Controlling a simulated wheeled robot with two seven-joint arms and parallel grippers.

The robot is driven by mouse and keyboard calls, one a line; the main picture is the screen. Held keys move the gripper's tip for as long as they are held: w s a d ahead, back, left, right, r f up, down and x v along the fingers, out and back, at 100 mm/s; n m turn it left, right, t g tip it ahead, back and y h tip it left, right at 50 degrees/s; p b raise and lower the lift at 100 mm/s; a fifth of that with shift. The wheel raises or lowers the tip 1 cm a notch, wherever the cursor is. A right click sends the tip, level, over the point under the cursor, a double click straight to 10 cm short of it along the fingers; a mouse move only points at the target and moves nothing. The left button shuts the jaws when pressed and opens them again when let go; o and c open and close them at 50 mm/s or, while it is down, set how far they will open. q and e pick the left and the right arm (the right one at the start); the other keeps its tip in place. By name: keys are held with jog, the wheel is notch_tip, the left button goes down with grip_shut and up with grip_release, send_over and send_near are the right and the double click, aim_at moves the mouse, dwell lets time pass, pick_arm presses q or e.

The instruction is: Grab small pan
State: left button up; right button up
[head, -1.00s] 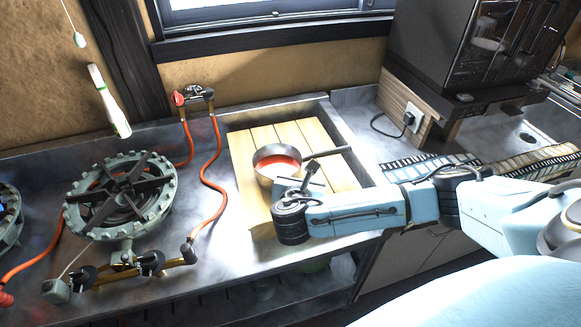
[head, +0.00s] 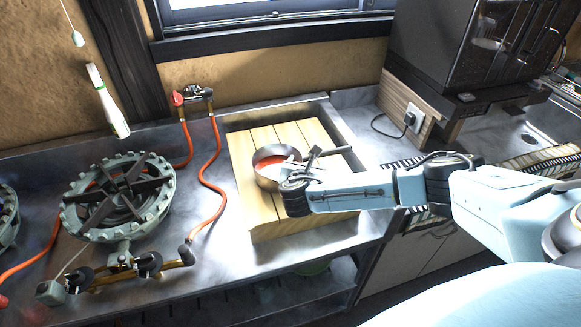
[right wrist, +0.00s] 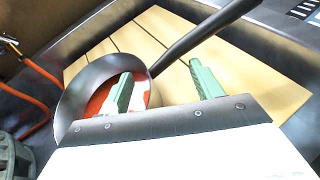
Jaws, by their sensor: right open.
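The small pan (head: 262,160) is dark metal with red contents and stands on a light wooden board. Its handle (head: 336,151) points right in the head view. In the right wrist view the pan (right wrist: 72,97) is at left, with its handle (right wrist: 200,32) running up and to the right. My right gripper (head: 308,163) is open at the pan's right side; its fingers (right wrist: 160,86) show apart in the right wrist view. One finger overlaps the pan's opening and the other is to the right, past the handle's base. I cannot tell whether they touch the pan. My left gripper is not in view.
The wooden board (head: 250,205) lies in a recessed metal counter. A gas burner (head: 118,195) with an orange hose (head: 208,170) is at left. A dark appliance (head: 480,50) stands at the back right.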

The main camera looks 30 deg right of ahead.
grip_shut()
dwell(0.3)
jog(key=shift+r, duration=0.2)
jog(key=shift+r, duration=0.75)
notch_tip(320, 180, up, 8)
jog(key=p, duration=0.1)
jog(key=shift+p, duration=0.35)
jog(key=shift+r, duration=0.2)
